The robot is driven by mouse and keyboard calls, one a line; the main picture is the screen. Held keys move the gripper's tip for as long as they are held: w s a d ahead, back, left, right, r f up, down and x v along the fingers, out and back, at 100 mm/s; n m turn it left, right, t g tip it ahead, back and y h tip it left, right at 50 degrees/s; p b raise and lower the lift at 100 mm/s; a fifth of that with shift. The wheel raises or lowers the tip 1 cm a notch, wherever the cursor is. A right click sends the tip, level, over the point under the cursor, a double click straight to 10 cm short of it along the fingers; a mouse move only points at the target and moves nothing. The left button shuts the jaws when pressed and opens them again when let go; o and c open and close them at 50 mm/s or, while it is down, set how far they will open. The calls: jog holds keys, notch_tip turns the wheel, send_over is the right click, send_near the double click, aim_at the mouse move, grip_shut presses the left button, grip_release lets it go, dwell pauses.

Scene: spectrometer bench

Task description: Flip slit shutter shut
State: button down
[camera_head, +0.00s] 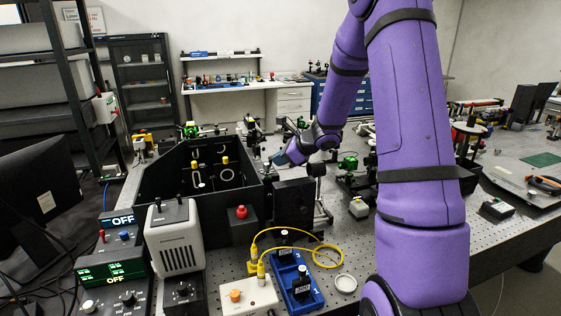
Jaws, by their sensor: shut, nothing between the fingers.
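My purple arm reaches down from the upper right to my gripper (277,160), which is shut and empty. It is above and behind the right side of an open-topped black spectrometer box (160,170). A dark upright block (293,204) stands at the box's right side, just below my gripper in the picture. The slit shutter is too small or too hidden to make out, so I cannot tell its position or whether my gripper touches it.
A red knob (241,211) tops a black block at the box's front. A grey vented unit (174,240), a white box with an orange knob (248,297), yellow cable (327,247) and blue tray (291,283) fill the front. Optics mounts crowd the bench behind.

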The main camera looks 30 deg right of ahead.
jog(key=w+g, duration=0.1)
jog(key=m+g, duration=0.1)
jog(key=g, duration=0.1)
jog(key=w+m+g+y, duration=0.1)
jog(key=g, duration=0.1)
jog(key=shift+w+d+r, duration=0.35)
jog(key=shift+d+r, duration=0.05)
jog(key=shift+r, duration=0.8)
